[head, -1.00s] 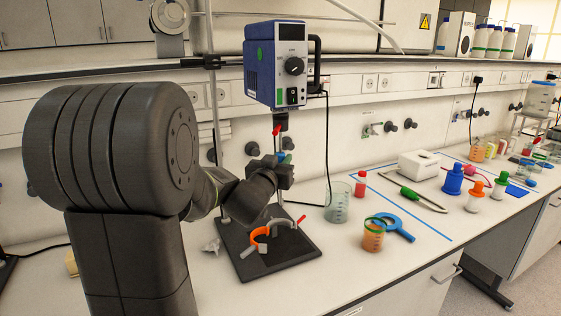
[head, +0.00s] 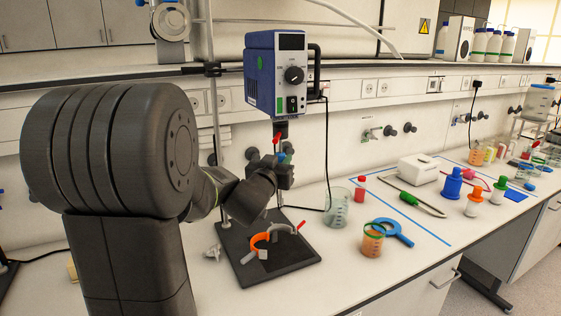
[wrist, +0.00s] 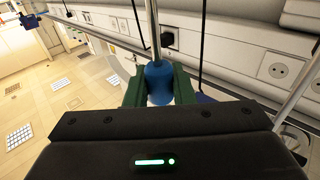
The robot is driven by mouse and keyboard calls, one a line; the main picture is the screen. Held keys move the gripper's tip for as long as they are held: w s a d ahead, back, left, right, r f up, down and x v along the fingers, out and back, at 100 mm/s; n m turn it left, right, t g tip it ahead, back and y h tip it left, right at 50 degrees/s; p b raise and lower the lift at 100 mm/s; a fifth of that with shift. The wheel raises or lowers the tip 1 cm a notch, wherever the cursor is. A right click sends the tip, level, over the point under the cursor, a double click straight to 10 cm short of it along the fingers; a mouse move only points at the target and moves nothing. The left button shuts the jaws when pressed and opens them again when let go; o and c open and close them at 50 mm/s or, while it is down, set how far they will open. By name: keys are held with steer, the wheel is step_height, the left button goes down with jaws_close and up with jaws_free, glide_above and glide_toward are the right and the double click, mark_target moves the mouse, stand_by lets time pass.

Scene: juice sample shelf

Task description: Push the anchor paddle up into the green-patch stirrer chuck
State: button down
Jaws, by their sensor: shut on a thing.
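The stirrer (head: 275,75) is a blue box with a green patch on its side, on a stand above the dark base plate. Its dark chuck (head: 281,130) hangs below, with a red part at its side. My gripper (head: 284,172) is below the chuck, shut on the anchor paddle's blue collar (head: 286,158). The wrist view shows the collar (wrist: 158,82) between the green fingers (wrist: 159,88), with a thin grey shaft rising from it. The shaft's top and its fit with the chuck cannot be made out. The paddle's lower end is not clear.
The base plate (head: 290,267) carries an orange ring piece (head: 258,241) and grey curved parts. A glass beaker (head: 337,208), an orange-filled beaker (head: 373,240) and a red-capped vial (head: 359,189) stand to the right. The stand rod (head: 217,120) rises left of the stirrer.

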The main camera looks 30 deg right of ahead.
steer(key=shift+r+p, duration=0.8)
steer(key=shift+r, duration=0.15)
stand_by(0.4)
steer(key=c, duration=1.2)
jaws_free()
steer(key=shift+o, duration=0.2)
steer(key=b+v, duration=0.1)
steer(key=v, duration=1.2)
steer(key=shift+s+a, duration=0.25)
steer(key=shift+a, duration=0.05)
steer(key=shift+f, duration=0.1)
